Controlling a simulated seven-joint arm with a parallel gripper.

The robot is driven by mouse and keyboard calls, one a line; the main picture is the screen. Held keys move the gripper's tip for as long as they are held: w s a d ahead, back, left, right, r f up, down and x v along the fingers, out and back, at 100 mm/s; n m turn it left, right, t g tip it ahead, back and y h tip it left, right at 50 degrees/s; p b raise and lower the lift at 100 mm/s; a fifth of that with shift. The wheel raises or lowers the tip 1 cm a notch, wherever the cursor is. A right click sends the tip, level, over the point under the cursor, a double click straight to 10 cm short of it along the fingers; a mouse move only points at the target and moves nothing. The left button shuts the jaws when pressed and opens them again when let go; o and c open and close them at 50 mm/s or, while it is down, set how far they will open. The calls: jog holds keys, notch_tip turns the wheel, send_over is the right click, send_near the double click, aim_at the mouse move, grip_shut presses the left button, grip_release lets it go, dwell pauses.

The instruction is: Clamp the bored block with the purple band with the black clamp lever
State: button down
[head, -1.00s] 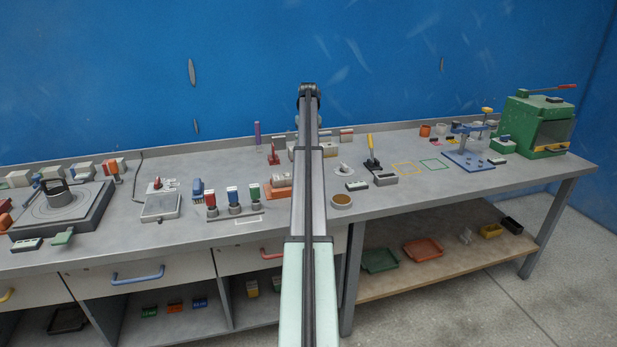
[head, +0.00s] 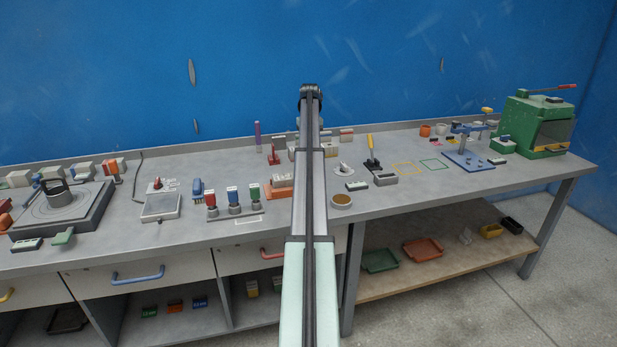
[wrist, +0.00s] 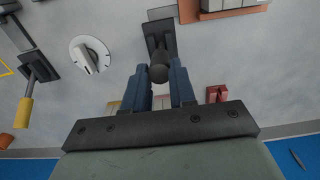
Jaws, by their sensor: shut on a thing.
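In the wrist view my gripper (wrist: 160,69) has its two blue fingers shut on the black clamp lever (wrist: 158,73), at its dark rounded end. The lever's dark base plate (wrist: 159,33) lies on the bench just beyond the fingertips. In the head view my own arm hides the gripper, the black lever and the block.
A yellow-handled clamp (head: 370,152) stands to the right of my arm, with a white dial (wrist: 89,54) between in the wrist view. A red fixture (wrist: 217,94) is close to the fingers. An orange holder (head: 279,188) stands left of my arm.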

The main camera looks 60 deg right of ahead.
jog(key=shift+s+a, duration=0.4)
jog(key=shift+s, duration=0.15)
jog(key=shift+a, duration=0.1)
jog(key=shift+s+a+f, duration=0.2)
jog(key=shift+s+a, duration=0.25)
jog(key=shift+s, duration=0.1)
dwell(0.4)
